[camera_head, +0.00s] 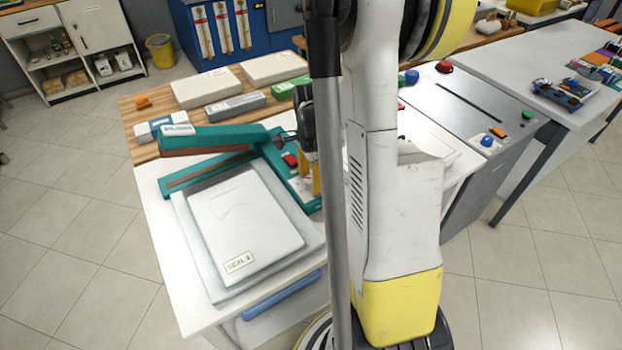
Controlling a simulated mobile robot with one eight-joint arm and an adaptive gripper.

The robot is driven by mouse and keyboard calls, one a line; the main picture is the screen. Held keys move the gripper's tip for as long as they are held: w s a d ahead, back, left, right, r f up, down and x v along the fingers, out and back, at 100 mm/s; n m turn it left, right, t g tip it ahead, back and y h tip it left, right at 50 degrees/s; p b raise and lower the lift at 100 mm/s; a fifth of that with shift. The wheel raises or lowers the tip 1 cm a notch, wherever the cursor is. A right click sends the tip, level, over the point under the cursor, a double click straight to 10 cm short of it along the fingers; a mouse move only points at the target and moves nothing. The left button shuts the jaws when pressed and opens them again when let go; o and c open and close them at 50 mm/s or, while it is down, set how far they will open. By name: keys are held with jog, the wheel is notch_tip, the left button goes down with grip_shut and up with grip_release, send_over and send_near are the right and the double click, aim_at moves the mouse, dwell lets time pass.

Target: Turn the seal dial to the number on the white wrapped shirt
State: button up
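The white wrapped shirt (245,220) lies flat on the worktable. Its label (240,262) reads SEAL followed by a number too small to read surely. The teal heat sealer (215,138) stands behind it with its arm raised, and a red button (290,160) is on its base. My gripper (308,172) points down over the right side of the sealer's base, its yellow fingertips low and close to it. The seal dial cannot be made out; my gripper and arm cover that area. Whether the fingers are open or shut on something is unclear.
Flat beige boxes (205,88) and a grey box (235,105) lie on the wooden rear strip (140,112). A grey cabinet (470,110) with coloured buttons stands to the right. A blue bar (283,295) lies along the table's front. The floor at left is clear.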

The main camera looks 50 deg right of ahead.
aim_at(309, 180)
jog(key=shift+o, duration=0.2)
notch_tip(309, 180, up, 12)
dwell(0.5)
dwell(0.4)
jog(key=s+a+r+n+t, duration=0.1)
jog(key=a+r+n+t, duration=0.1)
jog(key=a+n, duration=0.5)
jog(key=s+a+r+n+t, duration=0.2)
jog(key=a+n, duration=0.5)
jog(key=a, duration=0.3)
jog(key=s+a+r+n+t, duration=0.2)
jog(key=a+n+t, duration=0.1)
jog(key=a+n, duration=0.4)
jog(key=shift+s+a+n, duration=0.25)
jog(key=shift+a+n, duration=0.15)
jog(key=shift+a, duration=0.35)
